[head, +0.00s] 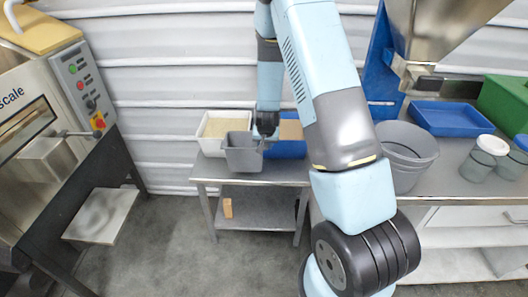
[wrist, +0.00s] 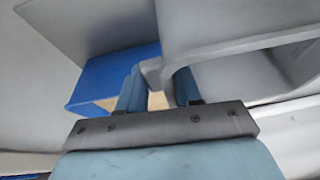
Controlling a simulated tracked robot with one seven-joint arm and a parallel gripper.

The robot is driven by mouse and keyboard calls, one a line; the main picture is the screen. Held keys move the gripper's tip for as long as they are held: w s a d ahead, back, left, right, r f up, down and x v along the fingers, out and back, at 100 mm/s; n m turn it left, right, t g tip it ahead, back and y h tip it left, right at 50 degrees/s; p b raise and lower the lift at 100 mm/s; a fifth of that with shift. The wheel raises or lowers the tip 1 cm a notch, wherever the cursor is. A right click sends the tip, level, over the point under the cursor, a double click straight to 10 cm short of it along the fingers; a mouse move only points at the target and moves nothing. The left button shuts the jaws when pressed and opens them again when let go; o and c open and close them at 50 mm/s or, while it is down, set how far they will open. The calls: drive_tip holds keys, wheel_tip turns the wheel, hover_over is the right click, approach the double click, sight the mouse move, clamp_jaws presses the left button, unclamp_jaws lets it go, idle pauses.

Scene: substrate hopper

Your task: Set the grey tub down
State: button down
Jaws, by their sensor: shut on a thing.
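The grey tub (head: 243,155) is at the front left of a small steel table (head: 275,179) in the head view. It looks upright, with its base close to the tabletop; I cannot tell whether it touches. My gripper (head: 265,133) is at the tub's right side, shut on its rim. In the wrist view, my gripper's blue fingers (wrist: 157,90) pinch a grey edge of the tub (wrist: 225,30), whose walls fill the upper right. The fingertips are partly hidden by the rim.
Behind the tub is a pale tub (head: 206,134) with light contents; a blue bin (head: 285,150) is to its right. A grey bucket (head: 408,170), blue tray (head: 452,118) and lidded jars (head: 482,160) stand on the right bench. A machine (head: 45,110) stands left.

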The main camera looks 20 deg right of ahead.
drive_tip(key=shift+w+d+f, duration=0.1)
drive_tip(key=shift+w+f, duration=0.6)
drive_tip(key=shift+f, duration=0.15)
wheel_tip(320, 180, down, 3)
drive_tip(key=shift+w+f, duration=0.15)
drive_tip(key=c, duration=0.8)
unclamp_jaws()
